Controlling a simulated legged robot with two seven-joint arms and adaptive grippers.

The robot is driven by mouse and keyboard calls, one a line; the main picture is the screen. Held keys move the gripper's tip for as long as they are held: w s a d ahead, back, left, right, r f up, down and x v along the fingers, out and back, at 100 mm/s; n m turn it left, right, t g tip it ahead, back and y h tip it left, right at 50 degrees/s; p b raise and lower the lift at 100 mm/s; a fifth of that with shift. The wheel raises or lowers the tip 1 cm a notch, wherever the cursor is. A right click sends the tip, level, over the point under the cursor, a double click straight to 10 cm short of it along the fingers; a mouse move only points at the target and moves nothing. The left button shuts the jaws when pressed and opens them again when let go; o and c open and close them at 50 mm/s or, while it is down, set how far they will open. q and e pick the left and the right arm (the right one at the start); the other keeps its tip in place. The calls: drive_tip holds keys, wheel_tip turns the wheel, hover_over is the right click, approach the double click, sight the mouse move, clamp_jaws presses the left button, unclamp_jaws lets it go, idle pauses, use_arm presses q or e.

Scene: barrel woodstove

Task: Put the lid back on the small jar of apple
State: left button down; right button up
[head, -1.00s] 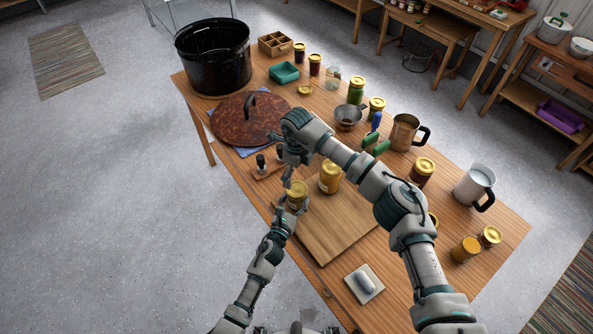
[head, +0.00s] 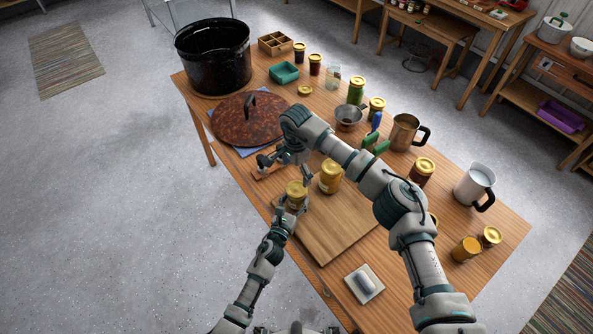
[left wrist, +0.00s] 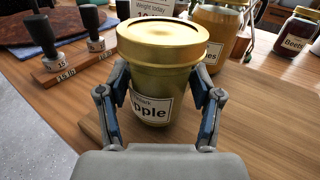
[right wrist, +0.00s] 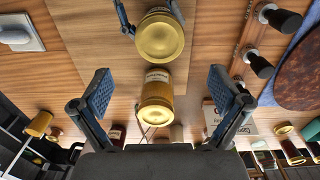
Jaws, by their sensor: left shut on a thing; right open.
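The small apple jar (left wrist: 150,107), labelled "Apple", stands upright on the near left edge area of the cutting board. Its gold lid (left wrist: 162,38) sits on the jar's mouth; I cannot tell whether it is screwed tight. My left gripper (head: 294,205) is shut around the jar's body, one finger on each side, as the left wrist view (left wrist: 160,95) shows. My right gripper (right wrist: 160,82) is open and empty, close by the lidded jar and apart from it.
A taller gold-lidded jar (head: 330,177) stands right beside the apple jar on the cutting board (head: 335,230). Stamps in a wooden holder (left wrist: 75,72) are to the left. A metal pitcher (head: 406,133) and white jug (head: 474,184) stand at right. The board's front is clear.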

sight(297, 188)
wheel_tip(297, 188, down, 8)
drive_tip(key=shift+s+f, duration=0.1)
idle(0.4)
